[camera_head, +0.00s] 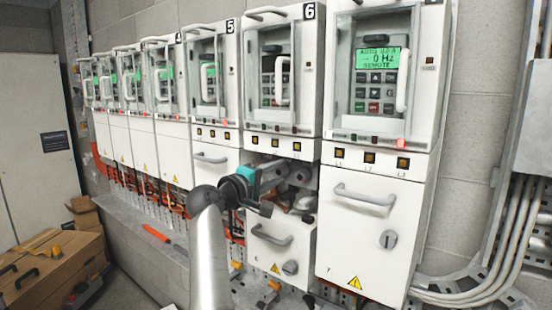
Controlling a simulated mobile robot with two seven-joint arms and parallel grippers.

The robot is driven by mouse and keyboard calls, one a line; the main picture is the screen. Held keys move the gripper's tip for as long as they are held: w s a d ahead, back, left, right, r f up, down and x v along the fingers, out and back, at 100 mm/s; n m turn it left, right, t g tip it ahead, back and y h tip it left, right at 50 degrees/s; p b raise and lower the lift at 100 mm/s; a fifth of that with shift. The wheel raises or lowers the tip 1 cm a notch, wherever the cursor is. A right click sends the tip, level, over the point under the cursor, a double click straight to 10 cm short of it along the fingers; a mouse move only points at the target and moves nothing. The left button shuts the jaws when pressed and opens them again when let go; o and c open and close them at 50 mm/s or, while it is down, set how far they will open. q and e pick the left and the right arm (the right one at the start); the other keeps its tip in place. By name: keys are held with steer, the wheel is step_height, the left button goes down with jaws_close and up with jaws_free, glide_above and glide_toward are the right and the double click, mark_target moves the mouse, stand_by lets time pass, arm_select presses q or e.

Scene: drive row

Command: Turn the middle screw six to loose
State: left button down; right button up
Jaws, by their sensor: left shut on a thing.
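Drive six (283,60) is the second unit from the right, with its display dark and the number 6 at its top. Its lower white cover (283,245) sits low, leaving an opening above it. My left arm rises from the bottom, and my left gripper (298,190) reaches into this opening from the left. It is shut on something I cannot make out. The screws of drive six, the middle one included, are hidden or too small to tell. My right gripper is not in view.
The rightmost drive (375,75) has a lit green display reading 0 Hz and a closed lower cover with a handle. Drive five (211,80) stands on the left. An orange tool (157,233) lies on the ledge. Brown boxes (50,270) stand at lower left. Grey conduits run at right.

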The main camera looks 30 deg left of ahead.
arm_select(q)
steer(key=n+p, duration=0.3)
steer(key=p, duration=0.1)
steer(key=shift+r, duration=0.15)
steer(key=shift+n+p, duration=1.05)
steer(key=shift+n, duration=0.35)
steer(key=c, duration=0.5)
jaws_free()
steer(key=s+b, duration=0.1)
steer(key=s, duration=0.4)
steer(key=s+b, duration=0.1)
steer(key=s, duration=0.4)
steer(key=s+a+b, duration=0.1)
steer(key=s, duration=0.4)
steer(key=shift+s+a, duration=0.1)
